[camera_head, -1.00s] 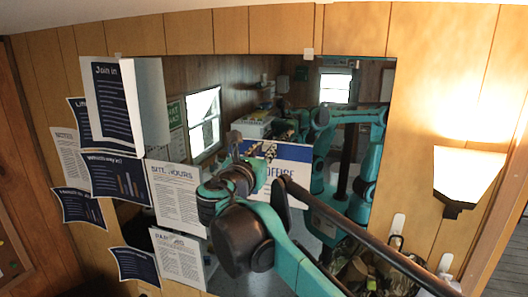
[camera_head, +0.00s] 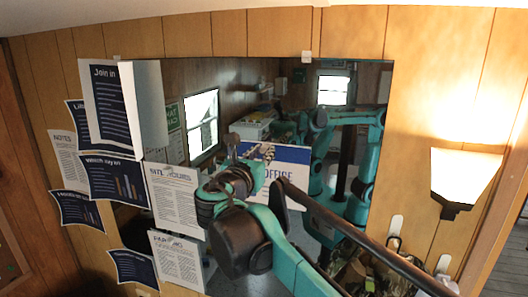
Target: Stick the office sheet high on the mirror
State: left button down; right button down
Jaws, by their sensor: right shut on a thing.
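The mirror (camera_head: 235,76) is a large pane on the wood-panelled wall ahead, reflecting the room and my own teal arms. The office sheet (camera_head: 291,158), white and blue with "OFFICE" partly readable, is in front of the mirror's middle. My right gripper (camera_head: 240,153) is shut on the sheet near its left part. The gripper and arm hide the sheet's lower left. I cannot tell whether the sheet touches the glass. My left gripper is not seen directly.
Several notices, including "Join in" (camera_head: 108,105) and a site hours sheet (camera_head: 175,198), overlap the mirror's left side and wall. A lit wall lamp (camera_head: 466,176) is at right, with hooks (camera_head: 395,226) below. The mirror's upper part is clear of sheets.

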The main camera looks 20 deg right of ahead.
dwell(0.5)
jog(key=c, duration=1.4)
grip_release()
jog(key=shift+c, duration=0.2)
jog(key=shift+o, duration=0.7)
jog(key=shift+w+d, duration=0.1)
jog(key=shift+w, duration=0.05)
